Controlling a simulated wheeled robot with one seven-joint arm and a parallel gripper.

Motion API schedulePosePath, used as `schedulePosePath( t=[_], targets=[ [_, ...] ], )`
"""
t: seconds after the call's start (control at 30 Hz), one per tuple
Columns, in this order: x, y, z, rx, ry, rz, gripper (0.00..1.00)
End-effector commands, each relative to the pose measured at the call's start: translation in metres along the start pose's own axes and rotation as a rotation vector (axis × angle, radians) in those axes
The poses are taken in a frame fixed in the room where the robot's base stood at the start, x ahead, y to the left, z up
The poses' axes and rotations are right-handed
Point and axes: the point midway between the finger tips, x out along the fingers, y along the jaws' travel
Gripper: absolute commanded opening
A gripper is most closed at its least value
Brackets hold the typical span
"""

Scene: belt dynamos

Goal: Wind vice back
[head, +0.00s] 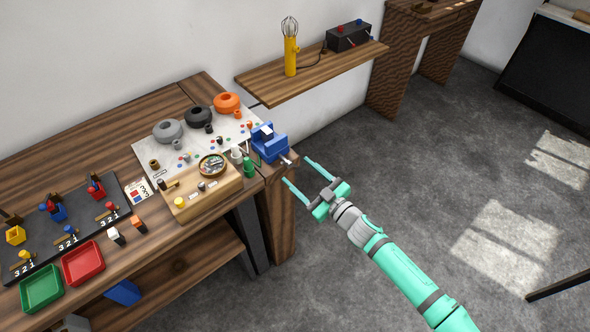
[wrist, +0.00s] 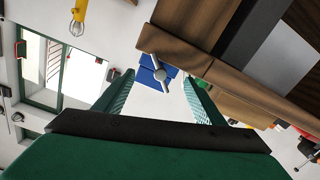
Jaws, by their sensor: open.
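The blue vice (head: 268,145) is fixed at the right end of the workbench. Its grey screw end and handle (head: 287,160) point out toward my gripper (head: 295,174). In the wrist view the vice (wrist: 150,68) shows beyond the fingers, with the grey crossbar handle (wrist: 160,75) lying slantwise in front of it. My gripper (wrist: 160,95) is open and empty, its two teal fingers on either side of the line to the handle. The fingertips look short of the handle, apart from it.
The workbench (head: 60,165) carries a wooden block (head: 208,195) with small parts, a green bottle (head: 248,167), and grey, black and orange rings. A wall shelf (head: 310,78) with a yellow lamp (head: 291,55) hangs behind.

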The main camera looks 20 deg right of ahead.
Motion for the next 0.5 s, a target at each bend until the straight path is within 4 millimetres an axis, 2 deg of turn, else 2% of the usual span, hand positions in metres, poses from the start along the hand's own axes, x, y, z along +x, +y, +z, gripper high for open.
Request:
schedulePosePath(
  t=[0.03,0.2,0.4,0.5],
  targets=[
    [-0.011,0.001,0.000,-0.001,-0.001,0.002,0.63],
    [-0.043,0.002,0.000,-0.001,-0.001,0.002,0.63],
    [-0.069,0.001,0.000,-0.001,0.000,0.001,0.63],
    [-0.076,0.000,0.000,0.000,0.000,0.000,0.63]
  ],
)
